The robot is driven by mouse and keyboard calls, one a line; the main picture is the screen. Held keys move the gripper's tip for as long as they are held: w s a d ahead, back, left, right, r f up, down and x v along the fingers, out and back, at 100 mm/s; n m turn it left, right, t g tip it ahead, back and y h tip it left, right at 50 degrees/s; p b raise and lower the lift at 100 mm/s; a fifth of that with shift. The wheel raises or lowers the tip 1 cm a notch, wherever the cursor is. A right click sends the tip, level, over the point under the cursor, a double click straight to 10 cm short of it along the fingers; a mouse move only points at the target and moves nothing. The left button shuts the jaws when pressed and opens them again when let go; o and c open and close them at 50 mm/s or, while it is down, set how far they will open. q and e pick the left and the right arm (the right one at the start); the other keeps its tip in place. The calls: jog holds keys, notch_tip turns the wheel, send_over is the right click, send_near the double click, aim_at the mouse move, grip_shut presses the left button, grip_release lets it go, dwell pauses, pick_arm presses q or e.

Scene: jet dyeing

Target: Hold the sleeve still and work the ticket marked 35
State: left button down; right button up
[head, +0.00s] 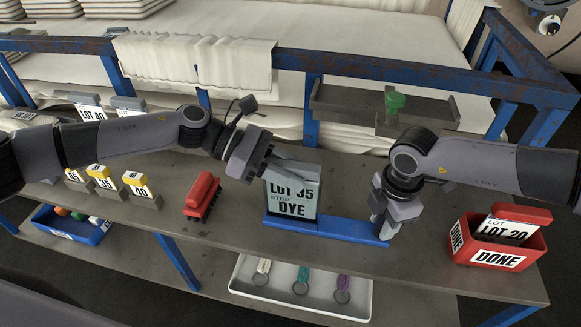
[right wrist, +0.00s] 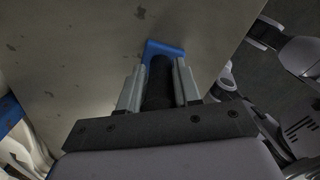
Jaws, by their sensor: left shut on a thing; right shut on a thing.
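The ticket marked LOT 35, STEP DYE (head: 291,207) stands upright in a grey sleeve on a long blue base (head: 335,229) on the table. My left gripper (head: 268,163) is at the upper left of the ticket and shut on its top edge; the fingers hide part of that edge. My right gripper (head: 381,222) points down at the right end of the blue base. In the right wrist view its fingers (right wrist: 159,88) are shut on a dark upright post (right wrist: 159,80), with the blue base (right wrist: 165,47) showing beyond.
Yellow-topped numbered blocks (head: 102,176) stand further left. A red DONE bin (head: 515,244) holding a LOT 20 ticket is at the right. A white tray (head: 300,302) with key tags sits below the table's front edge.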

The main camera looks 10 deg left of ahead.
dwell(0.3)
pick_arm(q)
jog(key=c, duration=0.8)
grip_release()
jog(key=v, duration=1.2)
pick_arm(e)
jog(key=o, duration=1.1)
jog(key=shift+o, duration=0.2)
